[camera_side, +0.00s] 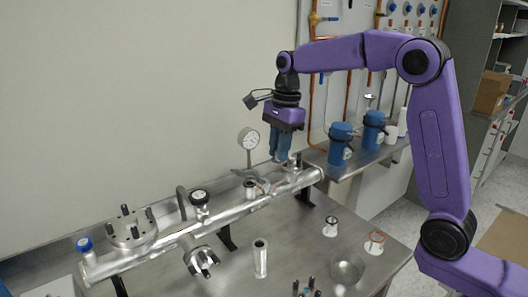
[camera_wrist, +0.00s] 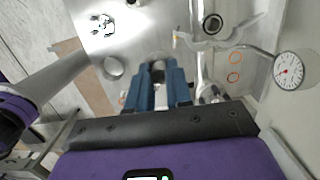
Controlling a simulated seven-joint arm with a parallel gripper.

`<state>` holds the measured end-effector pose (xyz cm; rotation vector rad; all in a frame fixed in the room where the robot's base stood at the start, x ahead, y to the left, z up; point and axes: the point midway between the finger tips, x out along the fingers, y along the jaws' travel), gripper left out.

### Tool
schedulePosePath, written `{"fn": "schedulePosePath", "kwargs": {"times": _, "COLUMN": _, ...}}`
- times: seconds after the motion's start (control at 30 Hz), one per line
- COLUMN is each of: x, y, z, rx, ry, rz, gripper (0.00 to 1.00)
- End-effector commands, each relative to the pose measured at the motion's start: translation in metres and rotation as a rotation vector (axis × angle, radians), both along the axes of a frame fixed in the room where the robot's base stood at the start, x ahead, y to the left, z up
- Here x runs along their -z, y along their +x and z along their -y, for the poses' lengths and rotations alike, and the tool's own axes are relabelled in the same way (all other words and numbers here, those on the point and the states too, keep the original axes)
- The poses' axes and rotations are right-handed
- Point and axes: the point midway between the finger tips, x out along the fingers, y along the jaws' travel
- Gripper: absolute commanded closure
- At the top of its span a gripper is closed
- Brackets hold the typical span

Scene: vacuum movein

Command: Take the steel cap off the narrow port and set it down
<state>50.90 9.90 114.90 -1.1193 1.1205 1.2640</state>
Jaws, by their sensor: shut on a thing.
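My gripper (camera_side: 280,160) points down over the right end of the long steel tube (camera_side: 240,204), its blue fingers close together. In the wrist view the fingers (camera_wrist: 160,90) are shut on a small round metal piece, the steel cap (camera_wrist: 158,72), partly hidden between them. In the side view the fingers hide the cap. A short upright stub (camera_side: 293,160) on the tube shows just right of the fingertips. I cannot tell whether the cap touches a port.
A dial gauge (camera_side: 248,139) stands close left of my gripper. A flange with dark bolts (camera_side: 130,235) is at the tube's left. On the bench are a steel cylinder (camera_side: 260,258), a shallow dish (camera_side: 347,269) and two small ringed pieces. Blue bottles (camera_side: 341,143) stand behind.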

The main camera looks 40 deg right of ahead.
Motion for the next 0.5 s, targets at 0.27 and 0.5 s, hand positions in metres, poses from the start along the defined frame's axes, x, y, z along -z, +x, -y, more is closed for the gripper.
{"fn": "schedulePosePath", "kwargs": {"times": 0.27, "x": -0.014, "y": -0.030, "z": 0.006, "rx": 0.000, "ry": 0.000, "rz": 0.002, "gripper": 1.00}}
{"fn": "schedulePosePath", "kwargs": {"times": 0.5, "x": -0.023, "y": -0.037, "z": 0.007, "rx": 0.000, "ry": 0.000, "rz": 0.002, "gripper": 1.00}}
